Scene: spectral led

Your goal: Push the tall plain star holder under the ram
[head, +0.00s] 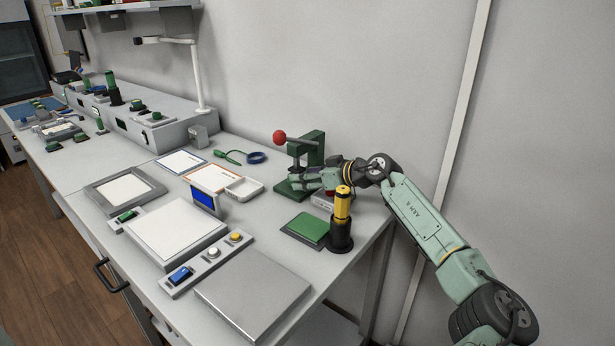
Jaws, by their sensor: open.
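The green press (311,139) with a red ball on its lever (279,136) stands near the back wall, right of the middle of the bench. The ram itself is small and partly hidden. My gripper (292,182) is low in front of the press, reaching in from the right with its fingers pointing left over the press base (290,193). It is open, and nothing shows clearly between its fingers. I cannot pick out the tall plain star holder for certain; it may be hidden by my gripper.
A yellow cylinder (342,208) stands upright in a black holder (340,239) in front of my wrist. A green pad (307,227) lies beside it. A small grey-white box (321,201) sits under my wrist. A white tray (244,188) is left of the press.

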